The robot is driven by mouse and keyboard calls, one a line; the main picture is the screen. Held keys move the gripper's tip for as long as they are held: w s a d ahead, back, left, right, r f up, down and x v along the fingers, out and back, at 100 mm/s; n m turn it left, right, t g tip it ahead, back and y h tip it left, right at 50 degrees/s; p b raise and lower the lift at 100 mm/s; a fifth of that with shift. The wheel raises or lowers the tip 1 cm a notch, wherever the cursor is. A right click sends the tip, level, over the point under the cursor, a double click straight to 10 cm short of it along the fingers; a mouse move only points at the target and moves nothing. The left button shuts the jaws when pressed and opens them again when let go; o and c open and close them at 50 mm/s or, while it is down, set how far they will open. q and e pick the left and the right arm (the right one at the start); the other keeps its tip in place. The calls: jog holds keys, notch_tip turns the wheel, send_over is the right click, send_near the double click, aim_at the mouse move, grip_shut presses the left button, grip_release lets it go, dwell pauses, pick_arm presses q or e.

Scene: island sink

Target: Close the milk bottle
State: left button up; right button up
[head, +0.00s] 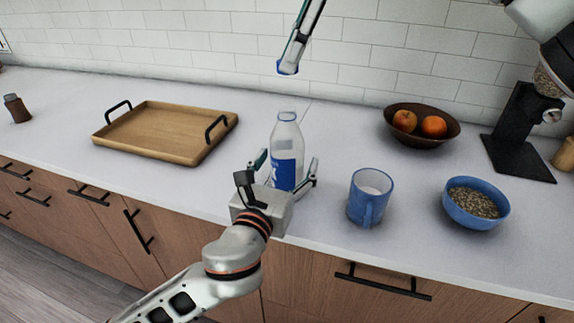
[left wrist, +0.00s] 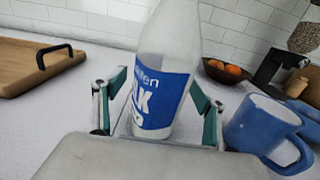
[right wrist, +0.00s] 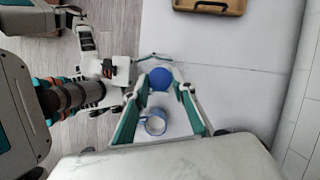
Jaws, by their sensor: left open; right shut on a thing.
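The milk bottle (head: 287,140) stands upright on the counter, clear with a blue label, and its mouth looks uncapped. In the left wrist view the bottle (left wrist: 163,85) is between the fingers of my left gripper (head: 285,172), which is open around it. My right gripper (head: 290,62) is raised above the bottle. It is shut on a blue round cap (right wrist: 159,78) seen in the right wrist view. In the right wrist view I cannot make out the bottle.
A blue mug (head: 369,198) stands close right of the bottle, with a blue bowl of grains (head: 476,203) further right. A wooden tray (head: 165,130) lies left. A fruit bowl (head: 422,124) and black grinder (head: 520,130) stand back right. The far-left counter has a small brown jar (head: 17,108).

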pick_arm(q)
jog(key=shift+w, duration=0.2)
jog(key=c, duration=1.7)
pick_arm(e)
send_over(287, 107)
jog(key=d, duration=0.1)
jog(key=shift+f, duration=2.45)
jog(key=shift+s+f, duration=0.1)
jog(key=shift+f, duration=0.8)
jog(key=shift+f, duration=0.55)
